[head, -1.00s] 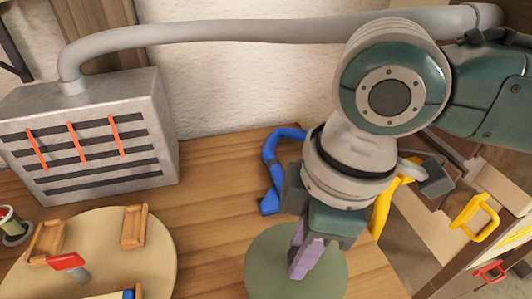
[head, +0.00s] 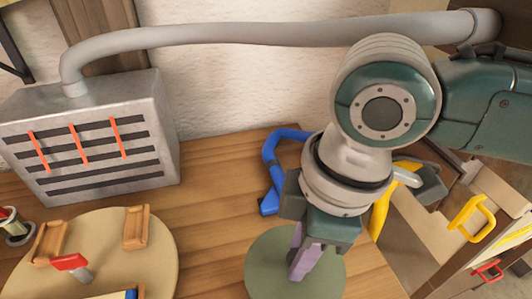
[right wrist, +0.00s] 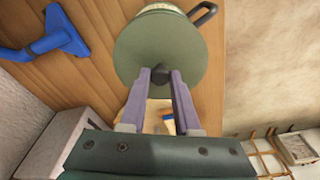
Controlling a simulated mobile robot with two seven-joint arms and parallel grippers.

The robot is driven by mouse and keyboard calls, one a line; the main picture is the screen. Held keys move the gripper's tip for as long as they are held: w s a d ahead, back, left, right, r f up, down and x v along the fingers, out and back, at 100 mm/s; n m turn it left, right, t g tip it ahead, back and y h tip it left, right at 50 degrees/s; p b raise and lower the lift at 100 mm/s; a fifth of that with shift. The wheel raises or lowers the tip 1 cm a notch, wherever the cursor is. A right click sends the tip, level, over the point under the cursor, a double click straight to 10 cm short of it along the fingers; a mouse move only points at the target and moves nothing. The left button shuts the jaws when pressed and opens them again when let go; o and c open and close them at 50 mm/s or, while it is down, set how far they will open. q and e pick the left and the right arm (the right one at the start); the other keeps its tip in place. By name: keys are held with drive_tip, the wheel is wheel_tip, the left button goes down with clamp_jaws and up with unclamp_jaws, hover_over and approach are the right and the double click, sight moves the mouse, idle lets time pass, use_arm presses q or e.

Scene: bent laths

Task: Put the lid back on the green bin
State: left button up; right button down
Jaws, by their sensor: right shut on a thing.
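The round, flat green lid (head: 268,270) is in the lower middle of the head view, over the right part of the wooden table. My right gripper (head: 302,262), with purple fingers, is shut on the lid's dark knob (right wrist: 160,74), seen in the right wrist view. The lid (right wrist: 158,40) fills the upper middle of that view. Past its edge shows a small part of a pale-rimmed container (right wrist: 160,7) with a dark handle (right wrist: 204,14). It may be the bin; most of it is hidden by the lid. My left gripper is not in view.
A blue bent-necked tool (head: 270,180) lies behind the lid. A grey slotted metal box (head: 90,140) stands at the back left. A round board (head: 110,240) with wooden blocks and a red-handled tool is at the left. Yellow-handled drawers (head: 470,215) are at the right. Bare table lies between board and lid.

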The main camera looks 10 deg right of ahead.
idle(0.3)
drive_tip(key=c, duration=0.5)
unclamp_jaws()
drive_tip(key=shift+c, duration=0.2)
drive_tip(key=shift+o, duration=0.3)
drive_tip(key=o, duration=0.4)
wheel_tip(320, 180, up, 7)
drive_tip(key=p, duration=0.8)
drive_tip(key=shift+c, duration=0.2)
